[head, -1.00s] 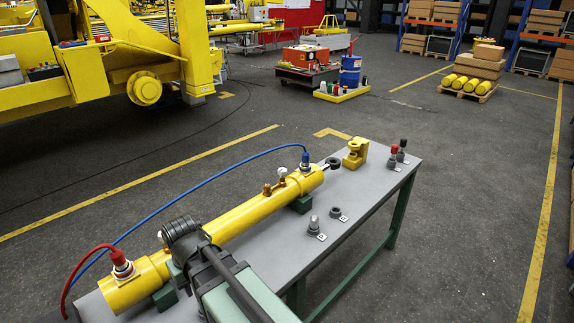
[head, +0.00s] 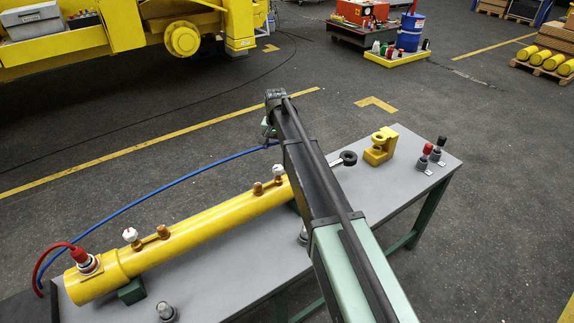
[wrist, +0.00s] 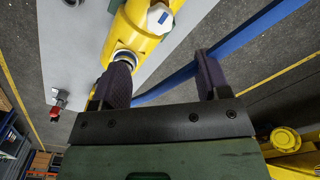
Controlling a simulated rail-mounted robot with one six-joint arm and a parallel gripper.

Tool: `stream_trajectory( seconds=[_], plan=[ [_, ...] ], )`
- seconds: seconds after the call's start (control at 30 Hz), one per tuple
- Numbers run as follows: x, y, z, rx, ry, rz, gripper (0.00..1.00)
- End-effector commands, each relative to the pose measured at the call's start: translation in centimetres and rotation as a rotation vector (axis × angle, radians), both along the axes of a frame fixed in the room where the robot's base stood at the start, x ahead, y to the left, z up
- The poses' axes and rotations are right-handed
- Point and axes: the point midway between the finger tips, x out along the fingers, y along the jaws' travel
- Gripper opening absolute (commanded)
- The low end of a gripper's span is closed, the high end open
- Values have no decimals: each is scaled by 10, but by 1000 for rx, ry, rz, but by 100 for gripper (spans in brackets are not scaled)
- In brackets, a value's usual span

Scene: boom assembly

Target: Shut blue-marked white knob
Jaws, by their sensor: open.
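The blue-marked white knob (wrist: 160,18) shows at the top of the wrist view, on the yellow cylinder (wrist: 128,35). Its blue mark faces the camera. In the head view the white knob (head: 278,171) sits near the right end of the cylinder, just left of my arm. Another white knob, marked red (head: 131,236), sits near the left end. My gripper (wrist: 162,75) is open, with nothing between its fingers. The knob lies beyond the fingertips, apart from them. In the head view my arm hides the cylinder's right end and most of my gripper.
The blue hose (wrist: 240,45) passes close by the right finger in the wrist view. A red hose (head: 50,252) joins the cylinder's left end. A yellow clamp-like block (head: 380,147), a dark ring (head: 348,158) and red- and black-topped fittings (head: 434,152) stand on the grey table (head: 235,262).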

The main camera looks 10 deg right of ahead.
Motion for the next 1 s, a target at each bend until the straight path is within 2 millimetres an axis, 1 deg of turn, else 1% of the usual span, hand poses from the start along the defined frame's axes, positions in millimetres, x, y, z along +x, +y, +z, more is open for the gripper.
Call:
stream_trajectory(
  seconds=[0.03,0.17,0.3,0.43,0.53,0.77,0.8,0.97,1.0],
  plan=[
    [0,0,-11,0,0,0,69],
    [0,0,-39,0,0,1,69],
    [0,0,-74,0,0,1,69],
    [0,0,-99,0,0,1,69],
    [0,0,-106,0,0,2,69],
    [0,0,-103,0,0,2,69],
    [0,0,-103,0,0,2,68],
    [0,0,-103,0,0,2,43],
    [0,0,-103,0,0,2,37]
  ],
)
